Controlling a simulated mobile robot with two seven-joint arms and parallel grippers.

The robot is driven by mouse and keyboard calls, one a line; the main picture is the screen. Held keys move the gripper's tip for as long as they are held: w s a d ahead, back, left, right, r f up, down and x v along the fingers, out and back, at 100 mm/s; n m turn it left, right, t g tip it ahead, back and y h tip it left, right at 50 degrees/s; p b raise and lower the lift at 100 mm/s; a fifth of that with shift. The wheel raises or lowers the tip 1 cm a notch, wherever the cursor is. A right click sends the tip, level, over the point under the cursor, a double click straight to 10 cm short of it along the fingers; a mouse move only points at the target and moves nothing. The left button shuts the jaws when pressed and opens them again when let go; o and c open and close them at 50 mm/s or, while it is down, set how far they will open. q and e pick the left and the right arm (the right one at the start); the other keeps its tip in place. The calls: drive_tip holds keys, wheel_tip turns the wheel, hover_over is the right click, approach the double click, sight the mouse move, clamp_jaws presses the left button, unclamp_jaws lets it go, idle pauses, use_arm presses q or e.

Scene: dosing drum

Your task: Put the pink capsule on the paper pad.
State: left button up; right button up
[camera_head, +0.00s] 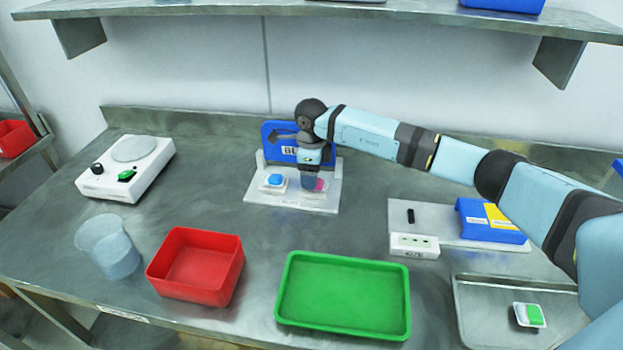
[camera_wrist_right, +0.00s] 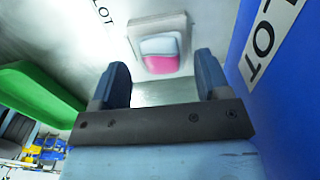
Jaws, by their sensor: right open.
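The pink capsule (camera_head: 320,185) sits on a small white square piece on the light plate in front of the blue block, partly hidden by my right gripper in the head view. In the right wrist view the capsule (camera_wrist_right: 161,63) shows pink and pale bluish halves, beyond the open fingers. My right gripper (camera_head: 311,181) is open, pointing down over it, with nothing held. Which white piece is the paper pad I cannot tell. My left gripper is not in view.
A blue capsule (camera_head: 275,179) lies on the same plate (camera_head: 292,205). A red bin (camera_head: 196,292), green tray (camera_head: 345,325), beaker (camera_head: 112,248) and scale (camera_head: 130,170) stand around. A green-and-white item (camera_head: 530,315) lies in a metal tray (camera_head: 480,325) at right.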

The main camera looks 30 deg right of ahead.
wheel_tip(320, 180, up, 10)
drive_tip(key=shift+f, duration=0.2)
idle(0.5)
